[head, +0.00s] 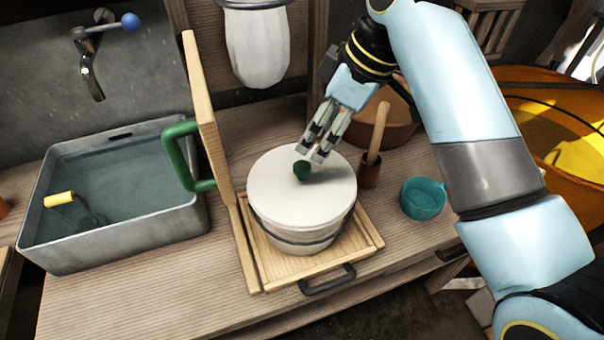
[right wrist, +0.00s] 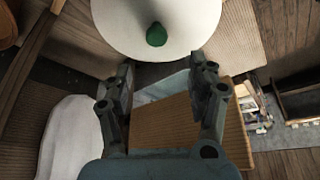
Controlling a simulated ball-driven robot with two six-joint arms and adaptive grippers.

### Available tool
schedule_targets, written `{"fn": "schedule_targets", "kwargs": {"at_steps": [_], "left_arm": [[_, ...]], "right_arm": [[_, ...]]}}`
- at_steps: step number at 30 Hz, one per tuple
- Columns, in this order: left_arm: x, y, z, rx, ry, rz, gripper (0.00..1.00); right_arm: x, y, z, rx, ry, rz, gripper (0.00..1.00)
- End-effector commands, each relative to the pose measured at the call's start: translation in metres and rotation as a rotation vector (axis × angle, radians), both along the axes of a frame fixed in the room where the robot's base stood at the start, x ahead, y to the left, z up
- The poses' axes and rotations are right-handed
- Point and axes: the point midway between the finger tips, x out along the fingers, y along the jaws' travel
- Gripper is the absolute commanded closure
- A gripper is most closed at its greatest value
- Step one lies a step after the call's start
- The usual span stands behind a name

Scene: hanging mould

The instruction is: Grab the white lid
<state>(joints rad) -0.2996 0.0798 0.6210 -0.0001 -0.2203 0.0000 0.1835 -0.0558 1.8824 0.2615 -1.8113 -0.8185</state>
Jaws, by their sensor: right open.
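The white lid (head: 275,190) is round with a small dark green knob (head: 302,171). It sits on a white pot (head: 300,243) with dark bands, in a wooden tray-like frame (head: 368,240). My right gripper (head: 310,156) is above the lid's far right part, close to the knob. In the right wrist view the gripper (right wrist: 160,88) is open and empty between its fingers. The lid (right wrist: 185,25) and its knob (right wrist: 156,35) show ahead of the fingertips. I cannot tell whether a finger touches the lid. My left gripper is in neither view.
An upright wooden board with a green handle (head: 180,130) stands left of the pot. A grey sink (head: 55,252) is further left. A wooden pestle in a mortar (head: 370,172), a brown bowl and a teal cup (head: 423,198) are at the right. A white bag-like mould (head: 258,45) hangs behind.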

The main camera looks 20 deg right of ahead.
Motion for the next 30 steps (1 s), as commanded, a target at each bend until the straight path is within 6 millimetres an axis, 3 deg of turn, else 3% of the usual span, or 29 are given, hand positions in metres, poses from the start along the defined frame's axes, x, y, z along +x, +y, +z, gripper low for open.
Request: {"fn": "schedule_targets", "kwargs": {"at_steps": [6, 13, 21, 30], "left_arm": [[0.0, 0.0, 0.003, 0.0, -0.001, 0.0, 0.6], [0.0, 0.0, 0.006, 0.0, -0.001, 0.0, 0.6], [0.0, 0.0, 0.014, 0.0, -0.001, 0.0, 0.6], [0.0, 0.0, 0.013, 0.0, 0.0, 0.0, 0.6]], "right_arm": [[0.008, 0.012, -0.033, 0.001, 0.003, 0.007, 0.42], [0.013, 0.015, -0.052, -0.001, 0.004, 0.004, 0.42], [0.023, 0.022, -0.09, 0.0, 0.001, 0.003, 0.42], [0.024, 0.024, -0.095, -0.001, -0.001, 0.003, 0.43]]}}
